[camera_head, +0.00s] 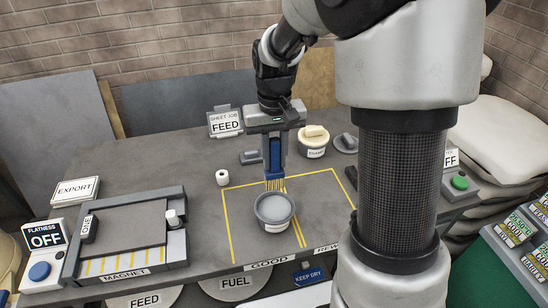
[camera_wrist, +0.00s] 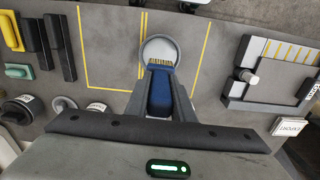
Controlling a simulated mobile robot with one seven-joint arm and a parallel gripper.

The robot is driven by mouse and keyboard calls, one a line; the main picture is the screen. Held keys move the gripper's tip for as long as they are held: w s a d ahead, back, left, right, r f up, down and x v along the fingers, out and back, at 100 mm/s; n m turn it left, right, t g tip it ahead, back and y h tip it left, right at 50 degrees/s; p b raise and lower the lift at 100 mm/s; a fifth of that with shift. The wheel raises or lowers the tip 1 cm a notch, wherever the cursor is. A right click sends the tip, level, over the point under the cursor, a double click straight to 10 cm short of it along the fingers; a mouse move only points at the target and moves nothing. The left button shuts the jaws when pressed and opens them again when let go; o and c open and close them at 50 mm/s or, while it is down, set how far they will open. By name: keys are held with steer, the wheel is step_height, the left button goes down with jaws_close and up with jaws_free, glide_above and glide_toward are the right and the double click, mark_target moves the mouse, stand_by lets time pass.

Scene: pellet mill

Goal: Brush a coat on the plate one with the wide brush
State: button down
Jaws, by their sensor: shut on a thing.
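My gripper (camera_head: 275,172) is shut on the wide brush (camera_head: 275,152), which has a blue handle and yellow bristles and points downward. The bristles are at the back of the open grey tub (camera_head: 274,222), which holds pale grey contents. In the wrist view the brush (camera_wrist: 160,92) sits between both fingers, its bristles overlapping the tub (camera_wrist: 158,46). I cannot tell whether they touch the contents. A flat grey plate (camera_head: 122,232) lies in the magnet frame (camera_head: 130,272) at the left.
Yellow lines (camera_head: 228,228) mark an area around the tub. A small white cup (camera_head: 222,177) stands to its left, and a lidded tub (camera_head: 312,150) stands behind. A FEED sign (camera_head: 225,123) is at the back. The flatness box (camera_head: 45,240) is far left. Table between frame and tub is clear.

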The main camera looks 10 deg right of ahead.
mark_target(274, 169)
stand_by(0.3)
steer(key=shift+f+b, duration=2.5)
steer(key=shift+f, duration=1)
step_height(274, 169, down, 8)
steer(key=b, duration=0.6)
steer(key=shift+f, duration=0.2)
steer(key=shift+r, duration=0.15)
steer(key=shift+r+p, duration=4.3)
steer(key=shift+r, duration=1.3)
